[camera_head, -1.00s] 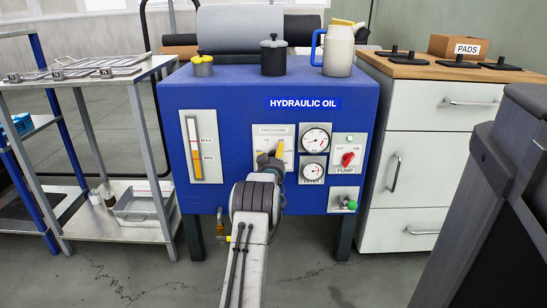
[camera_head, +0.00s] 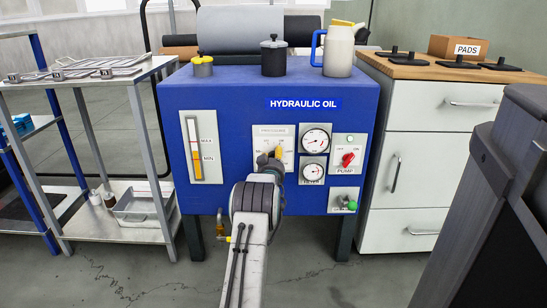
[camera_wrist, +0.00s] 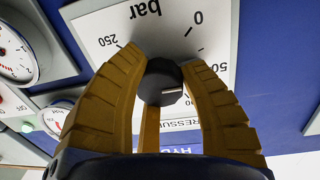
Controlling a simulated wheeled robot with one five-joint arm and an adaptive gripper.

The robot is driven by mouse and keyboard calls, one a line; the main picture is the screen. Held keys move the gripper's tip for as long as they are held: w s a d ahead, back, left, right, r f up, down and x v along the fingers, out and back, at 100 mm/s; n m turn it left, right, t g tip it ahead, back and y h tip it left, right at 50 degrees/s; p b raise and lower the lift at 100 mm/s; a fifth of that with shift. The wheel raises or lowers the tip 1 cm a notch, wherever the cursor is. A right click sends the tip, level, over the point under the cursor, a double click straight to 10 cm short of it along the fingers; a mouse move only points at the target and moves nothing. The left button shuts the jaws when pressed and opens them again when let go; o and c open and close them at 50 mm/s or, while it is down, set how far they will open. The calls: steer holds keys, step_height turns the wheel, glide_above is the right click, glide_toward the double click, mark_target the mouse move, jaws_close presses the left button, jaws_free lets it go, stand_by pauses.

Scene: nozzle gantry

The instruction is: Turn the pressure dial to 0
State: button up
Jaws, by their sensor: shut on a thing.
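The pressure dial is a round black knob (camera_wrist: 162,84) with a short white pointer line, on a white plate (camera_wrist: 150,22) marked "bar". In the wrist view the plate appears upside down, with 0 at the upper right and 250 at the left. The pointer line lies on the knob's right side, pointing roughly right, not at the 0 mark. My gripper (camera_wrist: 160,62) is shut on the knob, its yellow fingers on both sides of it. In the head view my gripper (camera_head: 271,158) covers the knob and the lower part of the pressure plate (camera_head: 273,131).
The plate is on a blue hydraulic oil cabinet (camera_head: 232,104). Close on its right are two gauges (camera_head: 316,139) and a pump panel with a red switch (camera_head: 348,159). A level gauge (camera_head: 196,158) is at the left. A white drawer unit (camera_head: 425,150) stands to the right.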

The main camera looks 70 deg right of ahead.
steer(key=shift+r+n, duration=0.15)
steer(key=shift+n, duration=0.25)
steer(key=n, duration=0.3)
steer(key=shift+n, duration=0.4)
steer(key=shift+w+n+h, duration=0.2)
steer(key=shift+n+h, duration=0.2)
steer(key=shift+n, duration=1.7)
steer(key=shift+r, duration=0.1)
steer(key=o, duration=1.2)
steer(key=shift+w, duration=0.1)
steer(key=shift+f, duration=0.2)
steer(key=shift+a, duration=0.1)
